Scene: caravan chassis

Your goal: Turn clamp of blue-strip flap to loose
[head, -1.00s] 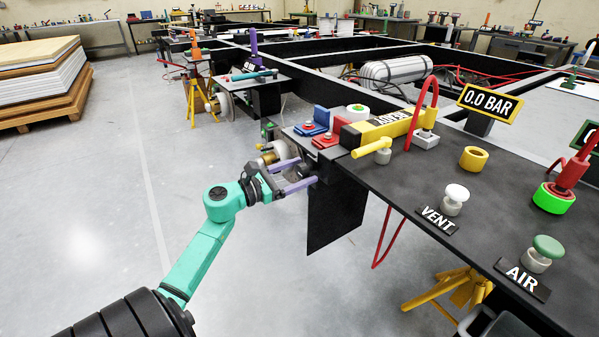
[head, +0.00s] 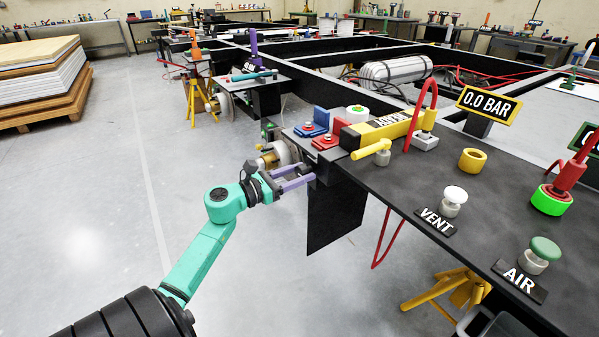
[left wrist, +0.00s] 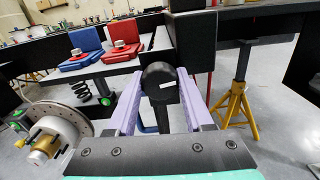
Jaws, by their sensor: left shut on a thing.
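My left gripper (head: 305,174) is at the near left corner of the black bench, with its lilac fingers level. In the left wrist view it (left wrist: 160,95) is shut on a round black clamp knob (left wrist: 158,78), one finger on each side. A white mark on the knob's face lies almost level, pointing right. In the head view the fingers and bench edge mostly hide the knob. A black flap (head: 337,220) hangs below the bench edge beside the fingers. I cannot clearly make out a blue strip on it. My right gripper is not in view.
A blue block (head: 312,128) and a red block (head: 326,141) sit on the bench above the gripper. A brake disc (left wrist: 58,125) stands just left of the fingers. A yellow lever (head: 370,149) is to the right.

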